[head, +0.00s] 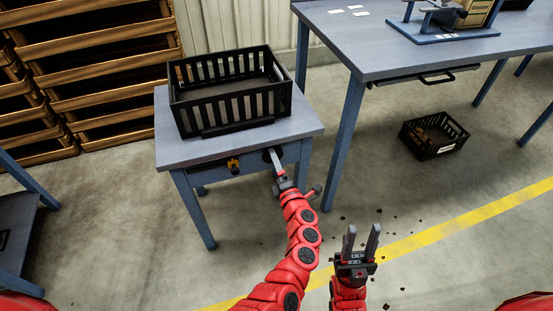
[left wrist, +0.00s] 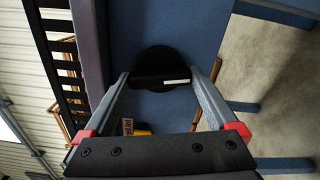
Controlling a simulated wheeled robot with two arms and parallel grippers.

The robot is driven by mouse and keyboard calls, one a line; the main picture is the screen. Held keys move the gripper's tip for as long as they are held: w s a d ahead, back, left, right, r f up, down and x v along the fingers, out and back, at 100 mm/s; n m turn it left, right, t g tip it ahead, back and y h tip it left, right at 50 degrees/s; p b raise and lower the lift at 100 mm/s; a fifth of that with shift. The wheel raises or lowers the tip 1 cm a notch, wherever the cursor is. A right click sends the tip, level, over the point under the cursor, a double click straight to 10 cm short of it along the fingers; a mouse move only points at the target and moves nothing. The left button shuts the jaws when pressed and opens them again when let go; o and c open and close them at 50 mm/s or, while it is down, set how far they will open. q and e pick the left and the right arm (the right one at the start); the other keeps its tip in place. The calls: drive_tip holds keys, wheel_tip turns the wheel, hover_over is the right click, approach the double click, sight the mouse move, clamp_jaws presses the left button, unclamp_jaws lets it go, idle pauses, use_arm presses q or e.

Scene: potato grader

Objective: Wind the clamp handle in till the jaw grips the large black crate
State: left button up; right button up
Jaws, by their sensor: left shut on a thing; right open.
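The large black crate (head: 228,107) stands on a small grey-topped table (head: 170,150). A dark bar (head: 237,127) lies low along its front side; I cannot tell whether it touches the crate. In the left wrist view the clamp handle (left wrist: 158,68) is a round black disc with a crossbar on the table's blue front. My left gripper (head: 271,157) is at that table front, its fingers either side of the handle and shut on it. It also shows in the left wrist view (left wrist: 160,84). My right gripper (head: 361,240) is open and empty over the floor.
A yellow part (head: 233,165) sits on the table front, left of my left gripper. A larger workbench (head: 400,60) stands at right, with a small black crate (head: 434,135) on the floor below. Wooden crates (head: 95,60) are stacked at left.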

use_arm(q)
drive_tip(key=shift+m+p, duration=1.95)
drive_tip(key=shift+m, duration=1.65)
drive_tip(key=o, duration=1)
